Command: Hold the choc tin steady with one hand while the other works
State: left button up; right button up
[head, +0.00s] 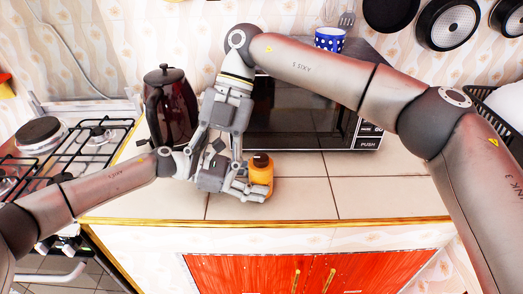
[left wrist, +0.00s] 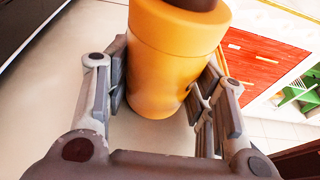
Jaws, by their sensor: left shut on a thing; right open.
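The choc tin (head: 261,174), orange with a dark brown lid, stands upright at the counter in front of the microwave. My left gripper (head: 257,184) reaches in from the left and is shut on the tin's sides. In the left wrist view the tin (left wrist: 172,60) sits between the two fingers, its lid cut off by the top edge. I cannot tell whether its base touches the counter. My right gripper (head: 216,158) points down just left of the tin, open, its fingers above and around part of the left gripper. Nothing shows between its fingers.
A dark red kettle (head: 172,108) stands behind on the left, and a black microwave (head: 300,125) is close behind the tin. A gas stove (head: 85,140) lies at the left. The tiled counter (head: 370,190) is clear to the right. Pans (head: 447,24) hang at the upper right.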

aim_at(262, 156)
jog(key=w+d+r+m+t+h, duration=0.2)
jog(key=w+d+r+t+h, duration=0.2)
jog(key=w+d+r+t, duration=0.4)
jog(key=f, duration=0.4)
jog(key=w+f+g, duration=0.1)
jog(key=f, duration=0.3)
jog(key=w+d+f+g, duration=0.1)
jog(key=f, duration=0.3)
jog(key=shift+f, duration=0.3)
jog(key=shift+c, duration=0.3)
jog(key=c, duration=1)
jog(key=shift+o, duration=0.2)
